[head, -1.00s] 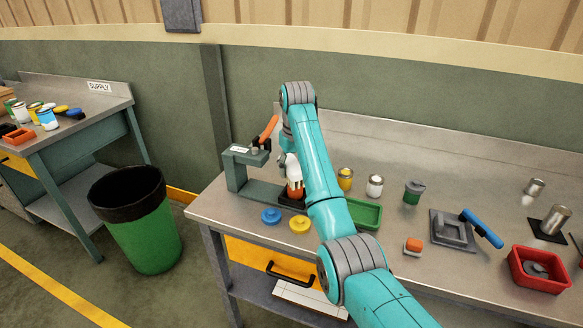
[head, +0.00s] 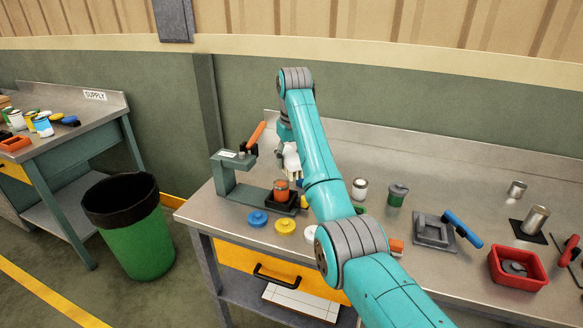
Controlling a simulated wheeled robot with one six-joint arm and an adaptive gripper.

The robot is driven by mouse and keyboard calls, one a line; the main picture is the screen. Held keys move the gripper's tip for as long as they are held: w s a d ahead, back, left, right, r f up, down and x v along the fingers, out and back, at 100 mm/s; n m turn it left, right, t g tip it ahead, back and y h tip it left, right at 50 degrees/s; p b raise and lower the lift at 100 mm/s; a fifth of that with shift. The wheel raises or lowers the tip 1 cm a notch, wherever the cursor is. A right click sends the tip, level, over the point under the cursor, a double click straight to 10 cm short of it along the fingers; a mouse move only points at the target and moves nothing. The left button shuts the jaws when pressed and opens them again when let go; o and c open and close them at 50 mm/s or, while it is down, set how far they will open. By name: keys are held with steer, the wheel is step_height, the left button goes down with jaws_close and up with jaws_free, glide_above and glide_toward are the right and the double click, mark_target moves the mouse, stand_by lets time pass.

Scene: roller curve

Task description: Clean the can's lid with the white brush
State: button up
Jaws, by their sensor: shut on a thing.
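An orange can (head: 281,192) with a greyish top stands upright in the black holder under the teal-grey press (head: 228,172). My gripper (head: 297,178), white and partly behind my arm, is just behind and right of the can, apart from it. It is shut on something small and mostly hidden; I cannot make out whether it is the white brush. No white brush is clearly visible elsewhere. Lids lie in front of the press: blue (head: 258,218), yellow (head: 285,227) and white (head: 312,233).
A white can (head: 359,188) and a green can (head: 397,194) stand right of my arm. Farther right are a grey fixture with a blue handle (head: 463,229) and a red bin (head: 517,268). A green waste bin (head: 143,243) stands left of the bench.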

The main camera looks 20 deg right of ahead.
steer(key=shift+r, duration=1.35)
